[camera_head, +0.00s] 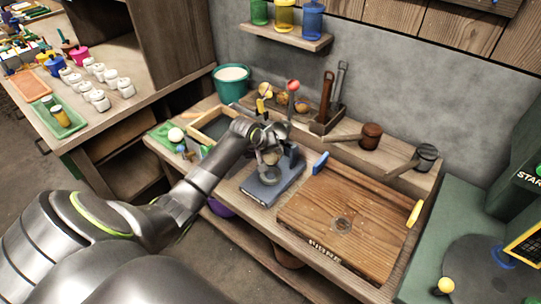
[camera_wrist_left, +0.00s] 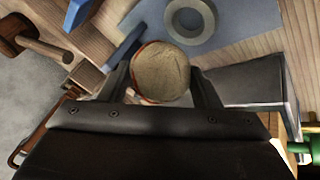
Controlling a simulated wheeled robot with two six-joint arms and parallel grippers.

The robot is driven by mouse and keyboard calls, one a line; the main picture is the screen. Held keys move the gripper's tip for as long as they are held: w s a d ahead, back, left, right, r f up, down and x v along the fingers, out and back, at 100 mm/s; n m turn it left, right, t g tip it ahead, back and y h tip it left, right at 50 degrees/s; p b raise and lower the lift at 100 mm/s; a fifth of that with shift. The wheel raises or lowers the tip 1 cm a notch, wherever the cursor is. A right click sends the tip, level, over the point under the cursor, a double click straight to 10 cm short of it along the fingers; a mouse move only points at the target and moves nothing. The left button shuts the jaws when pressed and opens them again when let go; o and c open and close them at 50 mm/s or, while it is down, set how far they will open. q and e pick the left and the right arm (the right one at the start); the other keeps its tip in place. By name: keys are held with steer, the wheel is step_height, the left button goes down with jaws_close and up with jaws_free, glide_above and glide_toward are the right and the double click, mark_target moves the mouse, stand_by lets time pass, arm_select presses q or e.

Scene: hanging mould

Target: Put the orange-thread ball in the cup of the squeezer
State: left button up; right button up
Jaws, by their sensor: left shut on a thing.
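My left gripper (camera_head: 268,157) is shut on a round tan ball with a bit of orange along its lower left edge; the ball (camera_wrist_left: 160,72) sits between the two fingertips in the left wrist view. The squeezer (camera_head: 268,188) has a blue base and stands on the bench below the gripper. In the left wrist view its grey ring-shaped cup (camera_wrist_left: 207,38) lies just beyond the ball, up and to the right, on the blue base. The ball is apart from the ring in the picture; its height above it is hard to tell. My right gripper is not in view.
A wooden board (camera_head: 335,215) with a blue and a yellow handle lies right of the squeezer. A teal bucket (camera_head: 232,86) stands at the back left.

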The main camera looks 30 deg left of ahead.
arm_select(q)
step_height(320, 180, down, 4)
steer(key=b, duration=0.4)
steer(key=shift+f, duration=1.35)
steer(key=shift+s+f, duration=0.1)
steer(key=shift+s+f, duration=0.1)
steer(key=shift+f, duration=0.05)
